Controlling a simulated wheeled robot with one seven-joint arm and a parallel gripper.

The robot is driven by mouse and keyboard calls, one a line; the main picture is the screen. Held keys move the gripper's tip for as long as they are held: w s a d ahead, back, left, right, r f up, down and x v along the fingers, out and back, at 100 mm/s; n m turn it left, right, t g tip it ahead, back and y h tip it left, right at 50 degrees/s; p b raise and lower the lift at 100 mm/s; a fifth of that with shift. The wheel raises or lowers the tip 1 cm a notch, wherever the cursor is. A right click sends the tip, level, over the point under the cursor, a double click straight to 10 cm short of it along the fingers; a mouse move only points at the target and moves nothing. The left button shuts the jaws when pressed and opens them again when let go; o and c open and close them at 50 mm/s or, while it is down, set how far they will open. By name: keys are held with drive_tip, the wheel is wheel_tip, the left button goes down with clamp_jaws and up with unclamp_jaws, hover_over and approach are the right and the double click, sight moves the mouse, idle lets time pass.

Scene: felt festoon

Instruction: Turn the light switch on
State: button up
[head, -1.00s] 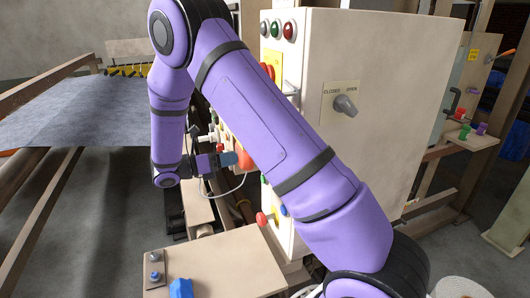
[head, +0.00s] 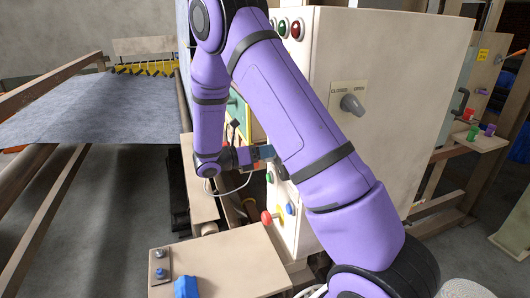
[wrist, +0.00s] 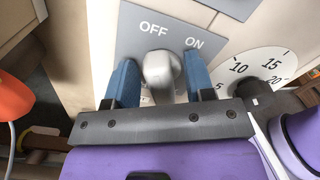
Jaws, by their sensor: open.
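The light switch (wrist: 159,70) is a grey metal knob on a grey plate (wrist: 128,42) marked OFF at left and ON at right. In the wrist view the knob stands between the two blue fingers of my gripper (wrist: 159,84), with its top near the OFF label. The fingers are open, one on each side of the knob; the right finger is close to it, and I cannot tell if it touches. In the head view my gripper (head: 266,153) is at the cabinet's left face, and my arm hides the switch there.
A dial (wrist: 262,72) with numbers sits right of the switch plate. An orange part (wrist: 14,97) shows at the wrist view's left edge. A small table (head: 230,265) stands in front.

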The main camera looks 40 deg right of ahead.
drive_tip(key=c, duration=0.6)
drive_tip(key=shift+o, duration=0.2)
drive_tip(key=shift+m, duration=0.3)
drive_tip(key=m, duration=0.5)
drive_tip(key=shift+s+a, duration=0.1)
drive_tip(key=shift+s, duration=0.05)
drive_tip(key=m, duration=0.6)
drive_tip(key=shift+s, duration=0.2)
drive_tip(key=shift+m, duration=0.3)
drive_tip(key=o, duration=0.6)
drive_tip(key=shift+c, duration=0.2)
